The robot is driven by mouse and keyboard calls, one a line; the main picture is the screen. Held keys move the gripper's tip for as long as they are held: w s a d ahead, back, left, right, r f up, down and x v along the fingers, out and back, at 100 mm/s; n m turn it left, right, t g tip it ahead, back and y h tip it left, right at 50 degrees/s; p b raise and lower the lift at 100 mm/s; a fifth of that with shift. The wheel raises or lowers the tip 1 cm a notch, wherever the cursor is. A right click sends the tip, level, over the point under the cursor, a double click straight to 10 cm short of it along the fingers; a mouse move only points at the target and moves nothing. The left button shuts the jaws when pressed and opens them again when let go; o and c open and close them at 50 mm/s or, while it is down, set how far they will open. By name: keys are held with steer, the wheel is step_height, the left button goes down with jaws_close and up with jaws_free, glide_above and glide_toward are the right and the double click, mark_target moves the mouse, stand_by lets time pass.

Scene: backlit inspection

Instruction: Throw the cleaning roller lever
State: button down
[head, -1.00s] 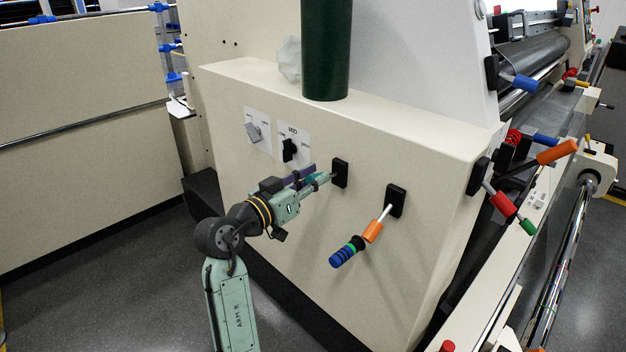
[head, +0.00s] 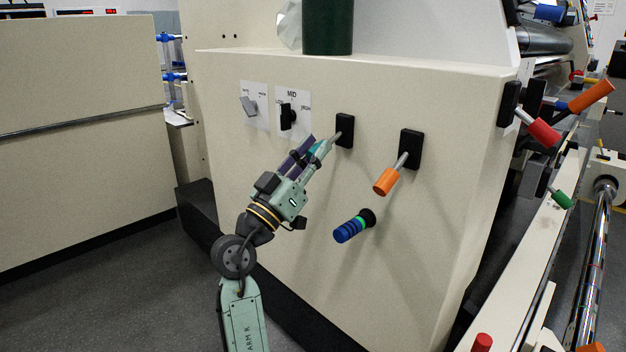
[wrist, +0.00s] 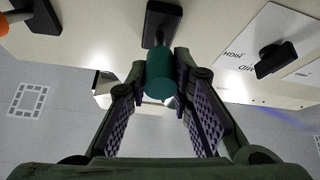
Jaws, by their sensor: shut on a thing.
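A lever with a teal handle (head: 319,149) sticks out of a black mount (head: 345,130) on the cream machine panel. It points down and to the left. No label for it can be read, so I cannot tell its name. My gripper (head: 311,153) is shut on this handle. In the wrist view the teal handle (wrist: 161,76) is between the two fingers, with its black mount (wrist: 161,22) beyond it. The fingers hide part of the handle in the head view.
An orange-handled lever (head: 386,181) is just to the right, and a blue ribbed knob (head: 352,227) is below it. A black rotary switch (head: 287,117) marked MID and a grey switch (head: 249,106) are to the left. Red and orange levers (head: 543,132) crowd the right side.

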mark_target(318, 145)
steer(key=shift+w+d+f+t+h+b, duration=0.15)
steer(key=shift+f+t+h+b, duration=0.35)
steer(key=shift+b, duration=1.2)
steer(key=shift+d+f+t+h+b, duration=0.15)
steer(key=shift+f+b, duration=0.55)
steer(key=shift+b, duration=1)
steer(key=shift+d+f+t+h+b, duration=0.1)
steer(key=shift+t+h+b, duration=0.2)
steer(key=shift+b, duration=0.85)
steer(key=shift+w+d+b, duration=0.1)
steer(key=shift+w+b, duration=0.05)
steer(key=shift+b, duration=0.65)
steer(key=c, duration=1.4)
jaws_free()
steer(key=shift+t, duration=0.35)
steer(key=shift+r, duration=0.2)
step_height(318, 145, up, 10)
steer(key=shift+f, duration=0.1)
